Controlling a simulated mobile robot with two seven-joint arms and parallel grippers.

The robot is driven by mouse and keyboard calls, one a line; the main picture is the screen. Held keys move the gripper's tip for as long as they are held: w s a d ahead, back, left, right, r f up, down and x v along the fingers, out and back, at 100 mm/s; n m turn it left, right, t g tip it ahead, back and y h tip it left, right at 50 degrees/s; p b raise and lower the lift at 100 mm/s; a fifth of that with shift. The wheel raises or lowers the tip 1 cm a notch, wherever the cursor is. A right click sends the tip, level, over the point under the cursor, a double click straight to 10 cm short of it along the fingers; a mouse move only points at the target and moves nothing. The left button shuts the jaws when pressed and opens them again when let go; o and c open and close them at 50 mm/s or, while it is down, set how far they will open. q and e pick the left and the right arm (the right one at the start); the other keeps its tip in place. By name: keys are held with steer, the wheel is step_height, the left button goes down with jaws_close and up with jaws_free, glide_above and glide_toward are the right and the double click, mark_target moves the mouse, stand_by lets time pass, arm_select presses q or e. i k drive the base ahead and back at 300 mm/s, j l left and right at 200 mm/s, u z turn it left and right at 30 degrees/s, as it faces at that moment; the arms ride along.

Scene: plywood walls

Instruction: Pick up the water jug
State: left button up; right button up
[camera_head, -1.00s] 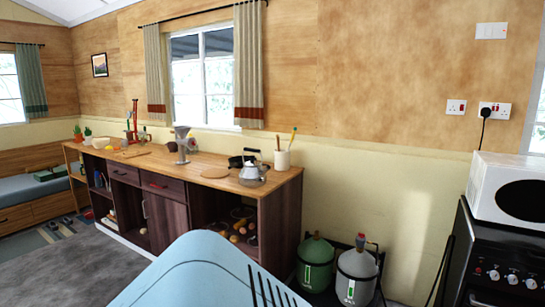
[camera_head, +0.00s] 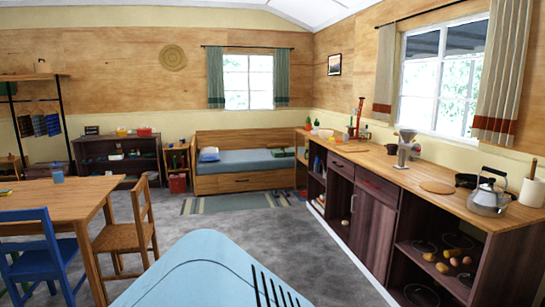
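I cannot make out a water jug for certain. A metal kettle (camera_head: 490,193) with a dark handle stands upright at the right end of the wooden counter (camera_head: 437,186). Neither of my grippers is in view.
A wooden chair (camera_head: 125,238) and a blue chair (camera_head: 38,250) stand by the table at the left. A bed (camera_head: 244,163) is at the back wall, with a rug (camera_head: 247,198) before it. Grey floor (camera_head: 255,225) lies open between table and counter.

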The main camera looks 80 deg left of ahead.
mark_target(57, 174)
steer(key=u, duration=4.05)
steer(key=i+l+z, duration=0.3)
steer(key=i, duration=0.2)
steer(key=i+l+z, duration=0.15)
steer(key=i+z, duration=0.15)
steer(key=i, duration=0.2)
steer(key=i+z, duration=0.3)
steer(key=i, duration=1.65)
steer(key=i+z, duration=0.3)
steer(key=i, duration=1.1)
